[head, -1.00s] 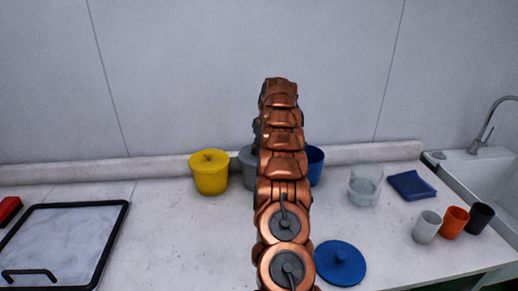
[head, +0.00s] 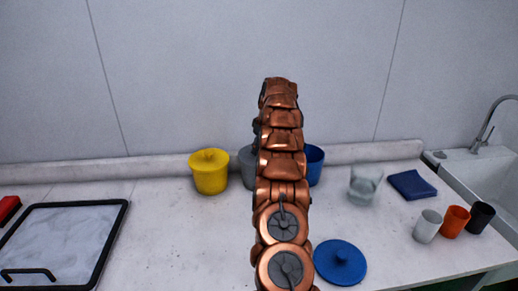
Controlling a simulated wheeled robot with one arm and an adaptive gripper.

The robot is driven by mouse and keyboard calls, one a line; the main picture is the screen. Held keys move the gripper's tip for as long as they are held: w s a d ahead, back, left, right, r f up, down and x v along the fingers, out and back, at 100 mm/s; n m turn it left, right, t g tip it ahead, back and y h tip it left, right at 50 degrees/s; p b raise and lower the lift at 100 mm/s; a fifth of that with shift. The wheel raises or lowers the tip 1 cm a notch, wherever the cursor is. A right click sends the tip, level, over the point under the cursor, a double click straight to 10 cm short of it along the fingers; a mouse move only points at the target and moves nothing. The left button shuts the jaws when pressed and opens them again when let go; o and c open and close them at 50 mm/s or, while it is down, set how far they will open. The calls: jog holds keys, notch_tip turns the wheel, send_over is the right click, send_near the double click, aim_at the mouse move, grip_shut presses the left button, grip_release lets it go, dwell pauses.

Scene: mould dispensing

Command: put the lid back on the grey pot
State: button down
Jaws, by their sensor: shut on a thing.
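The grey pot (head: 246,168) stands at the back of the counter, just right of the yellow pot. My copper arm covers its right side, and I cannot tell from here whether its top is covered. No grey lid shows. My arm rises through the middle of the head view, and my gripper is hidden behind it, so neither its jaws nor anything in them can be seen.
A lidded yellow pot (head: 209,172) stands left; a blue pot (head: 315,166), partly hidden, stands right. A blue lid (head: 340,263) lies near the front. A clear container (head: 363,187), blue cloth (head: 412,185), cups (head: 453,222) and sink are right; a black-rimmed tray (head: 121,222) is left.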

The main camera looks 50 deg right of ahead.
dwell(0.4)
jog(key=c, duration=0.7)
grip_release()
jog(key=o, duration=0.5)
jog(key=shift+c, duration=0.2)
jog(key=shift+r, duration=0.15)
jog(key=shift+r+p, duration=2.25)
jog(key=shift+r, duration=1.1)
grip_shut()
